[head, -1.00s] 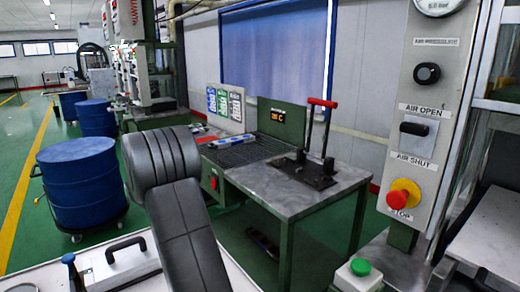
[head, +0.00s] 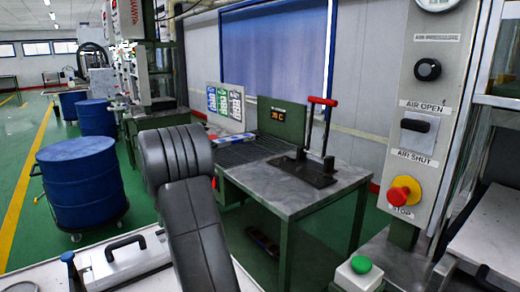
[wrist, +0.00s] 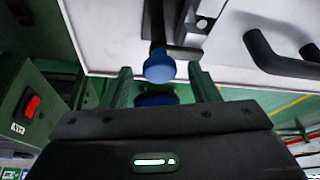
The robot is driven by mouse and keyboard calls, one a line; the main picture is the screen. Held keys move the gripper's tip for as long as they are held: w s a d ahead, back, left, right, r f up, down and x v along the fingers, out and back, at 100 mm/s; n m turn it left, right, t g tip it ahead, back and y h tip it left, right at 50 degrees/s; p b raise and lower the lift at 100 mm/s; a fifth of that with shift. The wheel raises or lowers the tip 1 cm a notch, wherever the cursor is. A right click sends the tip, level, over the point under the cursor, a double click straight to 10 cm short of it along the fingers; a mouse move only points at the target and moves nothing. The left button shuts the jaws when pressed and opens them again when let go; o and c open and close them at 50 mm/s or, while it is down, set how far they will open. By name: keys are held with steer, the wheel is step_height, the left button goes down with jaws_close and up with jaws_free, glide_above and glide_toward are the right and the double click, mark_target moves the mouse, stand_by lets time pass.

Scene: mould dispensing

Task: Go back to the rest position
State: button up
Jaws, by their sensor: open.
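My gripper (wrist: 163,88) shows in the wrist view with its two green fingers apart. A blue round knob (wrist: 160,66) on a dark stem appears in the gap between the fingertips, with no finger seen touching it. I cannot tell how far it is from them. In the head view my gripper is out of sight, and my dark grey arm stands in the lower left middle. A blue knob (head: 68,257) also shows there at the lower left, on the pale surface beside a metal plate with a black handle (head: 126,246).
A metal-topped bench (head: 290,192) with a red-handled press (head: 322,102) stands beyond my arm. A control panel (head: 418,150) rises at the right, with a green button box (head: 360,273) below. A blue drum (head: 80,185) stands left; the green floor around it is partly open.

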steer(key=n+g, duration=0.1)
steer(key=n, duration=0.1)
steer(key=n+g+y+b, duration=0.1)
steer(key=n, duration=0.2)
steer(key=shift+w+d, duration=0.1)
steer(key=shift+w, duration=0.1)
steer(key=shift+n, duration=0.4)
steer(key=shift+s+d+r, duration=0.1)
